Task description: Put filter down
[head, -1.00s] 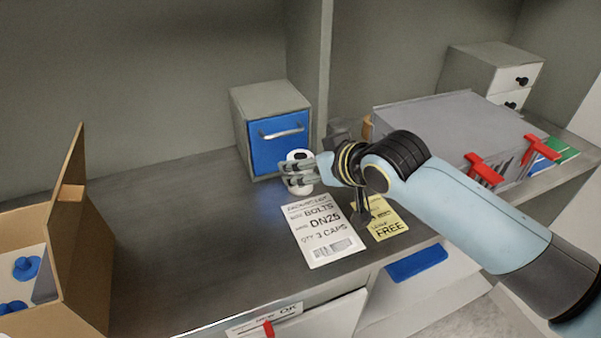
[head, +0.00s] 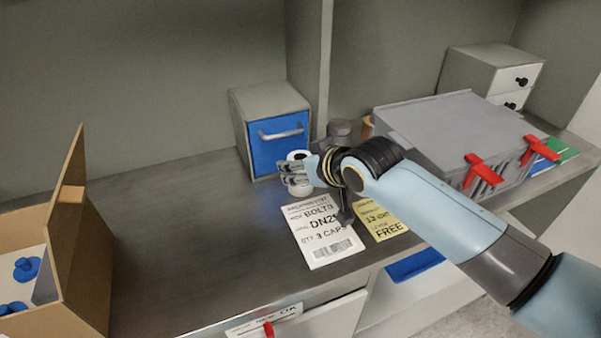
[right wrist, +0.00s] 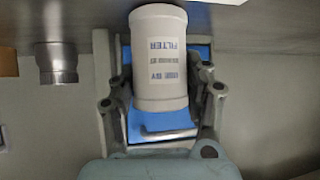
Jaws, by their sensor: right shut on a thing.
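The white filter (head: 299,190) is upright just in front of the blue-fronted drawer box, at or just above the bench top; I cannot tell whether its base touches. My right gripper (head: 290,176) reaches in from the right and is shut around it. In the right wrist view the filter (right wrist: 159,75) appears upside down, its printed label facing the camera, between the two fingers of the gripper (right wrist: 160,100). My left gripper is not in view.
A drawer box (head: 278,137) stands right behind the filter. A white label card (head: 322,232) and a yellow card (head: 379,220) lie in front. A grey case (head: 450,125) with red latches is at right, an open carton (head: 85,255) at left. The bench between carton and cards is clear.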

